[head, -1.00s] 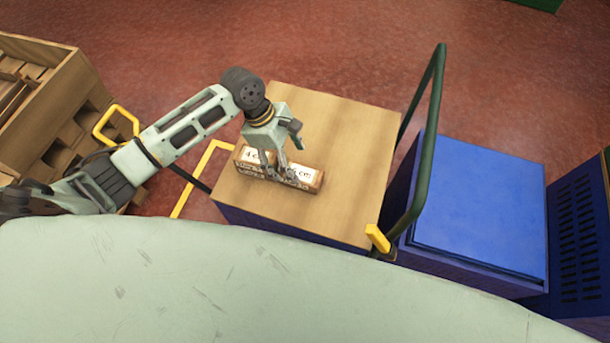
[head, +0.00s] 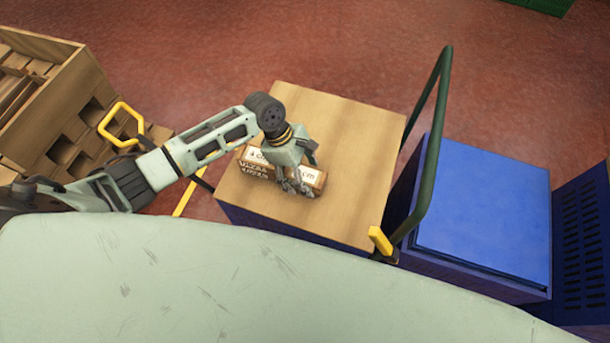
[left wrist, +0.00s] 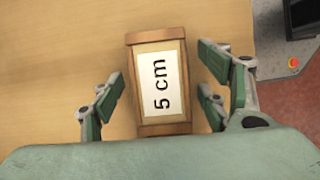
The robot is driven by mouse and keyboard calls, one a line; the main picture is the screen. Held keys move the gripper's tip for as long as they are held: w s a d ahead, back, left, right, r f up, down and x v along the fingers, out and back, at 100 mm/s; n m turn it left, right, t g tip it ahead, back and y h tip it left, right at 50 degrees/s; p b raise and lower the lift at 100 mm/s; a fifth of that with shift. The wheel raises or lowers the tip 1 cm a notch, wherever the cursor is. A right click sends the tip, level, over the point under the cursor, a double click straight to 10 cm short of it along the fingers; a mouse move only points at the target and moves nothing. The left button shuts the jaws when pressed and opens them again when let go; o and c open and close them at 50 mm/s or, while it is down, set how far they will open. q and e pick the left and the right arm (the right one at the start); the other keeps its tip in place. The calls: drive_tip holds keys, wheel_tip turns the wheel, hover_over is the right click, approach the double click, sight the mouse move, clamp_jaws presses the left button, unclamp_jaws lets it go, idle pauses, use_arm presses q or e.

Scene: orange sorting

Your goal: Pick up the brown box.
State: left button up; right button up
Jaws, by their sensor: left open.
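The brown box (head: 253,172) lies on the wooden top of a blue cart in the head view, with a "4 cm" label at its left part and another label at its right part. I cannot tell whether these are one box or two. My left gripper (head: 298,188) is over the right part. In the left wrist view, a box face (left wrist: 160,85) labelled "5 cm" lies between the open fingers of the left gripper (left wrist: 163,92). Small gaps show on both sides. My gripper body hides the lower part of that view. My right gripper is not in view.
The wooden cart top (head: 350,150) is clear around the box. A dark green handle (head: 430,140) rises at its right edge. A blue bin (head: 490,210) stands farther right. A wooden crate (head: 50,100) stands at the left.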

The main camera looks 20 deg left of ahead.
use_arm(q)
drive_tip(key=shift+f+p, duration=0.2)
drive_tip(key=shift+p, duration=0.2)
idle(0.4)
drive_tip(key=c, duration=1.4)
